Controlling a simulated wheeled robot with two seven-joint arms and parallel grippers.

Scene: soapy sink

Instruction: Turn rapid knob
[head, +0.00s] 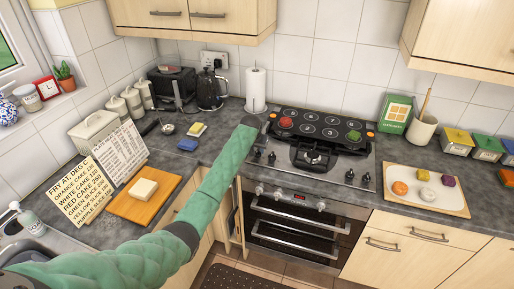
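The hob (335,178) is set in the worktop, with small dark knobs along its front: a pair at the left, the left knob (257,154) and its neighbour (271,158), and a pair at the right, knobs (350,175) and (366,180). I cannot read any label, so I cannot tell which is the rapid knob. A burner with a black pan support (313,157) sits between the pairs. My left arm reaches across to the hob's left edge. Its dark end, my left gripper (252,122), is above and behind the left knobs; its fingers are not clear. My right gripper is out of view.
A black numbered panel (310,119) covers the back of the hob, bearing a red and a green item. The oven (295,225) below has silver knobs. A kettle (209,91) and paper roll (256,90) stand behind; a tray (447,203) lies right.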

